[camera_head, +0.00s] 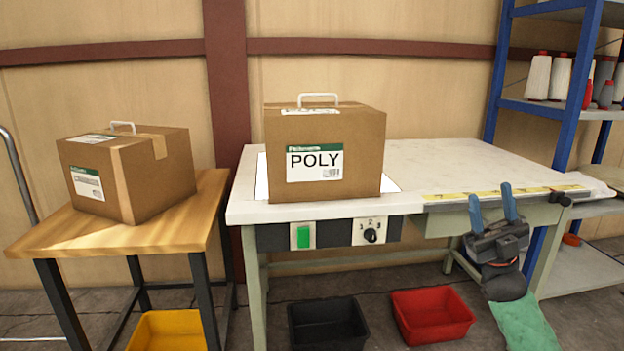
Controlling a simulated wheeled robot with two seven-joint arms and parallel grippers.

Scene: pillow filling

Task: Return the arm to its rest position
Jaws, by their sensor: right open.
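My right gripper (491,194) is at the right, with its two blue fingers pointing up and spread apart. Nothing is between them. It appears in front of the front right part of the white worktable (450,160), and its fingers overlap the table's front edge in the picture. Below it shows my dark wrist and a green-covered part of my arm. A cardboard box labelled POLY (355,150) stands upright on the left part of the worktable, well apart from the gripper. My left gripper is not in view.
A second cardboard box (160,175) stands on a wooden side table (50,236) at the left. Black (328,335), red (432,318) and yellow (166,330) bins stand low in front. A blue shelf rack (575,95) with thread spools is at right. The worktable's right half is mostly clear.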

